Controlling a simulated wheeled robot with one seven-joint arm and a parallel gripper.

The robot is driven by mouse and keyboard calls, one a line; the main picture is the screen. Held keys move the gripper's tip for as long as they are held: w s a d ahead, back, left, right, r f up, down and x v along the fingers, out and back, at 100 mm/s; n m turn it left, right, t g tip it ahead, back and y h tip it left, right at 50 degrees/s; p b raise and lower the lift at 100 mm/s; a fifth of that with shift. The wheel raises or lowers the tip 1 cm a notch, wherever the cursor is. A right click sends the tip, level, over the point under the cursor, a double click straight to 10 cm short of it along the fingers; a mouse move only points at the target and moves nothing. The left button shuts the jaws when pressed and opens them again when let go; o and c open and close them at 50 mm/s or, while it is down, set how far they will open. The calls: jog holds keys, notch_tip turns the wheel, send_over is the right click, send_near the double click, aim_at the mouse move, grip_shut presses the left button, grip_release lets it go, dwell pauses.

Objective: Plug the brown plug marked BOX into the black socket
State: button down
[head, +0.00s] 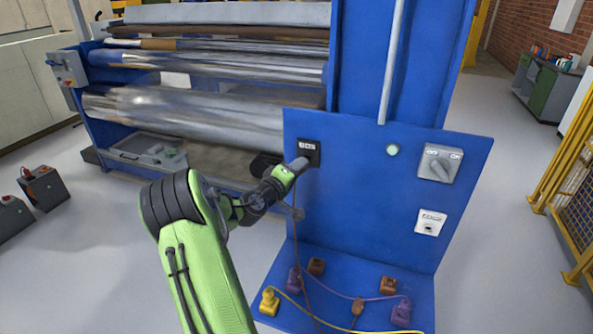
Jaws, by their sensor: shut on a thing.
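The black socket (314,147) sits at the upper left of the blue upright panel and carries a small white label that I cannot read surely. My gripper (299,165) is at the socket's lower left edge, pointing at it, and is shut on the brown plug. The plug itself is almost wholly hidden by the gripper. Its thin brown cable (295,215) hangs down from the gripper to the blue base. I cannot tell whether the plug touches or enters the socket.
On the blue base (335,276) lie a yellow plug (269,301), purple plugs (401,312) and brown plugs (388,285), with loose cables. The panel also holds a white socket (430,222), a grey switch (439,163) and a green light (393,149). Rollers (190,115) stand behind my arm.

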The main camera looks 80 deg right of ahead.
jog(key=shift+s+d, duration=0.1)
jog(key=shift+d, duration=0.55)
jog(key=c, duration=0.8)
grip_release()
jog(key=shift+o, duration=0.2)
jog(key=shift+w+a, duration=0.2)
jog(key=shift+a, duration=0.2)
jog(key=b+v, duration=0.3)
jog(key=v, duration=1.2)
jog(key=shift+s+r, duration=0.1)
